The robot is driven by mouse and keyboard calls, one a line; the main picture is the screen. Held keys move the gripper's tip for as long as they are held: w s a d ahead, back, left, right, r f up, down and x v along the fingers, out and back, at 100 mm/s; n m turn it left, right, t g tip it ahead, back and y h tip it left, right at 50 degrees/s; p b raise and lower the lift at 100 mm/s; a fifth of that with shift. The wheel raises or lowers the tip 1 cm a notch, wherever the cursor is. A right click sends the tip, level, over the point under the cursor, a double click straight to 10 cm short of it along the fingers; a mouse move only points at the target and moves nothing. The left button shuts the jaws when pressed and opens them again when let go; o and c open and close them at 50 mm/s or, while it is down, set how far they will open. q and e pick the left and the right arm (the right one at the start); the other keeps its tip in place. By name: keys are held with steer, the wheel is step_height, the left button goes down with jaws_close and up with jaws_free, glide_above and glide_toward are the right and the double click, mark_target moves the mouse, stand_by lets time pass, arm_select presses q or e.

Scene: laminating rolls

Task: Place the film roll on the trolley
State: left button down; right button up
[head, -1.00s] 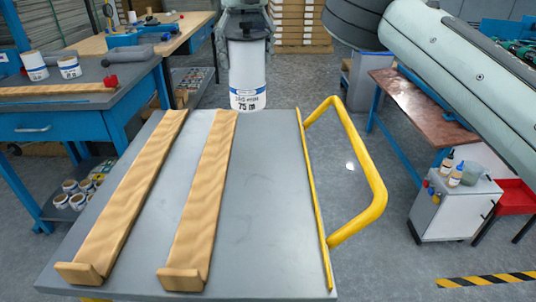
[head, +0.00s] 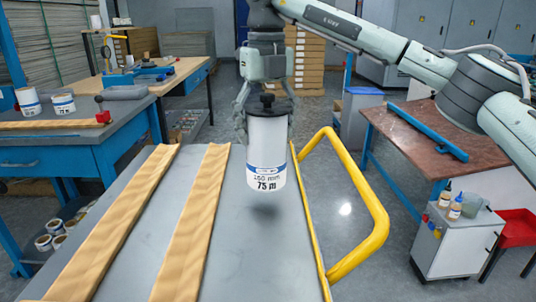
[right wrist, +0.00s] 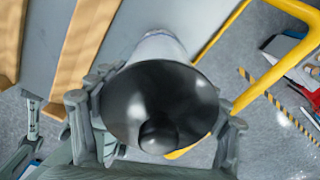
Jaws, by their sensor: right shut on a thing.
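The film roll (head: 267,155) is a white cylinder with a blue-banded label reading 75 m and a dark knobbed cap. It hangs upright over the far part of the trolley's grey top (head: 235,240), between the right wooden rail and the yellow handle. A shadow below suggests a gap. My right gripper (head: 265,118) is shut around the roll's upper part from above. In the right wrist view the dark cap (right wrist: 155,95) fills the space between the fingers (right wrist: 158,128). My left gripper is in neither view.
Two wooden rails (head: 115,225) (head: 195,225) run along the trolley top on the left. The yellow handle (head: 375,225) rises at its right edge. A blue workbench (head: 75,150) with more rolls stands left. A white cabinet (head: 450,240) stands right.

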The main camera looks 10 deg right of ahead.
mark_target(268, 94)
steer(key=shift+s+f, duration=0.15)
steer(key=shift+f, duration=0.9)
steer(key=shift+s+f, duration=0.15)
steer(key=shift+f, duration=0.9)
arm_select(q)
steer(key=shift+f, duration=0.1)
arm_select(e)
steer(key=shift+f, duration=0.1)
steer(key=o, duration=1.5)
steer(key=shift+f, duration=0.1)
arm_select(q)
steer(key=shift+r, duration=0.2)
arm_select(e)
step_height(268, 94, up, 11)
steer(key=shift+r+p, duration=0.15)
steer(key=shift+p, duration=0.2)
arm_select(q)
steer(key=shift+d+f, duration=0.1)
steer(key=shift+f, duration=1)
arm_select(e)
steer(key=shift+r, duration=0.5)
